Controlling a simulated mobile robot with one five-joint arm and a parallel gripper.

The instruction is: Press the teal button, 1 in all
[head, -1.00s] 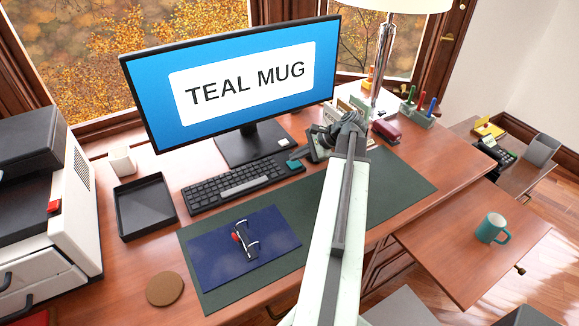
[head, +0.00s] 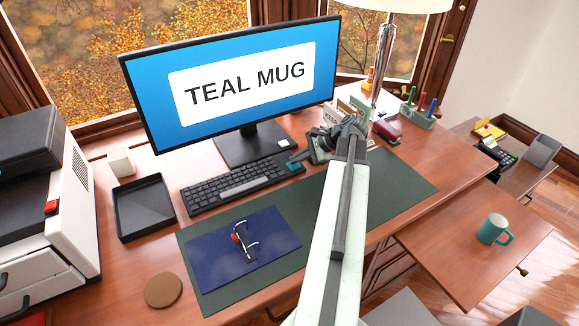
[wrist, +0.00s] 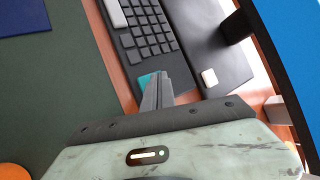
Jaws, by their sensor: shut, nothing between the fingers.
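The teal button (head: 295,167) is a teal key at the right end of the black keyboard (head: 222,190). In the wrist view the teal button (wrist: 146,81) shows partly, with my fingers covering its right side. My gripper (head: 297,157) is shut and empty, its fingers pointing down beside and over the key. In the wrist view the fingertips of my gripper (wrist: 160,76) overlap the key's edge. I cannot tell whether they touch it.
The monitor (head: 235,80) reads "TEAL MUG" and stands behind the keyboard. A teal mug (head: 494,229) stands on the side leaf at right. A blue folder (head: 215,265) lies on the green mat (head: 405,190). A white block (wrist: 209,77) sits on the monitor base.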

